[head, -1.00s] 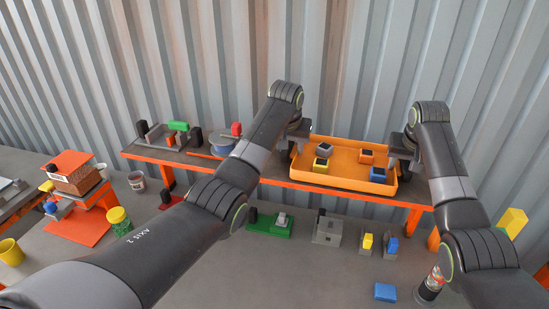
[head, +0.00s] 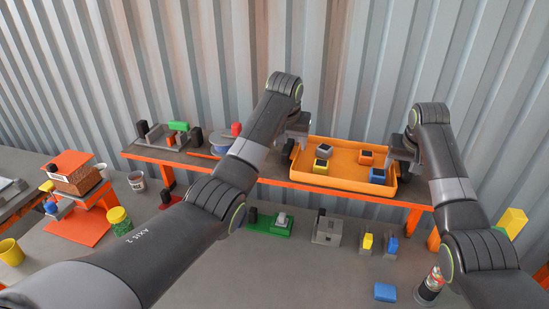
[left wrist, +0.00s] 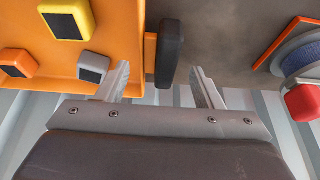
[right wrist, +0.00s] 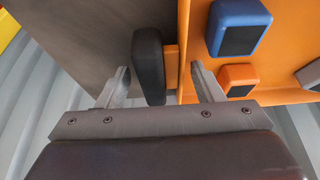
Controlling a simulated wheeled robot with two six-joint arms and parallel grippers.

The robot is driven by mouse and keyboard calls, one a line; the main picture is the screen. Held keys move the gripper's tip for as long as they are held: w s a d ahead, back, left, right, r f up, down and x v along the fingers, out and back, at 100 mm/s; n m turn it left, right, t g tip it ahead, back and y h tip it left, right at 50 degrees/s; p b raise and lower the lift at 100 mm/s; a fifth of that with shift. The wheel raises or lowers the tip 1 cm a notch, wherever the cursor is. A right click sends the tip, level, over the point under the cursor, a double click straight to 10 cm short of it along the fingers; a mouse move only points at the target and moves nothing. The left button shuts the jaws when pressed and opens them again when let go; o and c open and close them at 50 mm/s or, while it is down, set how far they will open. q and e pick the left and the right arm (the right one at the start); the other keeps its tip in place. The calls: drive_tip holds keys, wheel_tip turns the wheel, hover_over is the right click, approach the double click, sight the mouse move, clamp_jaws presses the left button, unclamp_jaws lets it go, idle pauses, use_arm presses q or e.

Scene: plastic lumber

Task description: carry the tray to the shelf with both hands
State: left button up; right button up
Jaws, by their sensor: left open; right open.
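The orange tray (head: 340,183) rests on the raised shelf (head: 270,178) and holds several small blocks with dark tops. Its black left handle shows in the left wrist view (left wrist: 172,53), and its black right handle in the right wrist view (right wrist: 148,62). My left gripper (left wrist: 162,75) is open at the tray's left end, a finger on each side of the left handle. My right gripper (right wrist: 160,75) is open at the right end, its fingers on either side of the right handle, which lies closer to the left finger. In the head view my wrists partly hide both handles.
A grey holder with blocks (head: 160,140) and a blue spool (head: 222,144) stand left on the shelf. Below, the bench holds a green fixture (head: 268,226), a grey fixture (head: 326,230) and a blue block (head: 385,292). A corrugated wall (head: 200,60) stands close behind.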

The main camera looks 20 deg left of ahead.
drive_tip(key=shift+r, duration=0.15)
use_arm(q)
drive_tip(key=v, duration=0.9)
use_arm(e)
drive_tip(key=v, duration=1.1)
drive_tip(key=shift+s+r, duration=0.25)
drive_tip(key=shift+r, duration=0.1)
